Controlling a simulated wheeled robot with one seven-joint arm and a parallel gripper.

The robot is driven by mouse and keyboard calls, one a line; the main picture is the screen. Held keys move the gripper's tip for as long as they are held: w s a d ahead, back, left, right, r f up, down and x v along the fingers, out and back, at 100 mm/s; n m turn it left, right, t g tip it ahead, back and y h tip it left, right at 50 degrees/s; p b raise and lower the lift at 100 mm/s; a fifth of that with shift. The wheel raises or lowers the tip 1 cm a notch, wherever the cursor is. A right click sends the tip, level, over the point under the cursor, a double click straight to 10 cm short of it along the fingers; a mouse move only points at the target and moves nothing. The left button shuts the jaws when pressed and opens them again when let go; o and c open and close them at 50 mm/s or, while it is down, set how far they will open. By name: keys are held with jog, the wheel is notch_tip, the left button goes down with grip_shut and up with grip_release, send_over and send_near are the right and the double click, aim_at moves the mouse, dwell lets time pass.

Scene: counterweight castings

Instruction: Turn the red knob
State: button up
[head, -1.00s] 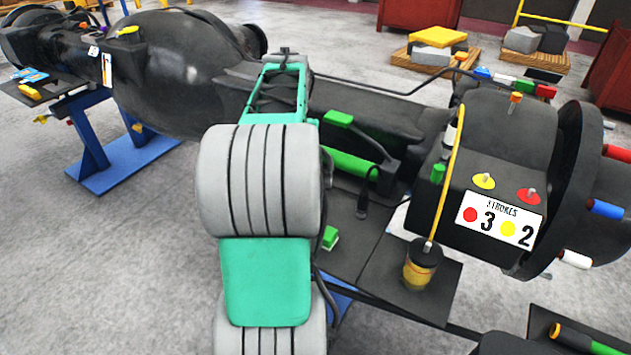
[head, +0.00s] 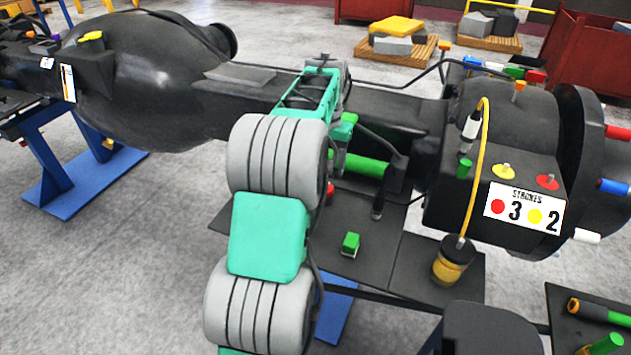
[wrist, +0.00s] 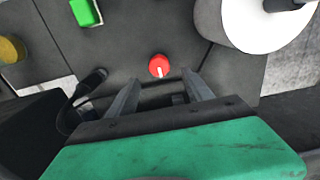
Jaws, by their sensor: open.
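The red knob (wrist: 160,66) is round with a white line on its face, and sits on a dark flat plate in the wrist view. In the head view it shows as a small red patch (head: 331,188) partly hidden behind my arm. My gripper (wrist: 162,82) is open and empty. Its two dark fingers point toward the plate, one on each side of the knob's line, with the knob just beyond the tips in the picture. I cannot tell the height gap. The head view hides the fingertips behind my arm.
A green block (head: 350,243) and a yellow canister (head: 453,262) stand on the dark plates nearby. A black casting with red (head: 547,182) and yellow (head: 503,171) caps and a STROKES card (head: 523,210) stands at right. A thin black cable runs beside the gripper.

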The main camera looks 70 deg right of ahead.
aim_at(327, 187)
notch_tip(327, 187, down, 7)
jog(key=shift+r+p, duration=0.1)
jog(key=shift+p, duration=0.45)
jog(key=shift+s, duration=0.1)
grip_shut()
